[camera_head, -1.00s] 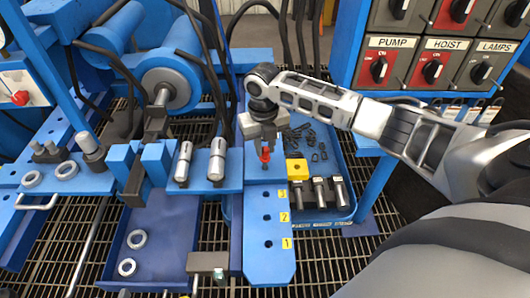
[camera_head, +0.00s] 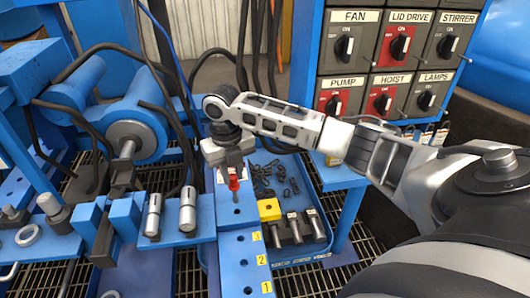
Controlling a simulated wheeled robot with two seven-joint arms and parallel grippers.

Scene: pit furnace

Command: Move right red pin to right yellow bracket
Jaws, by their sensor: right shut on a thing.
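The red pin (camera_head: 233,184) is upright, its red head up and its grey shaft pointing down. My right gripper (camera_head: 231,170) is shut on its head from above. The pin is over the far end of the blue plate (camera_head: 240,245) with holes numbered 1, 2 and 3. I cannot tell whether its tip is in a hole or above the plate. A yellow block (camera_head: 269,209) with a hole in its top sits just right of the plate, at the blue tray; I cannot tell if it is the right yellow bracket. My left gripper is not in view.
The blue tray (camera_head: 318,258) holds dark metal links (camera_head: 272,178) and several grey cylinders (camera_head: 295,228). Two silver cylinders (camera_head: 187,209) stand on a blue block to the left. A switch panel (camera_head: 390,60) rises at the back right. Black hoses hang behind my right gripper.

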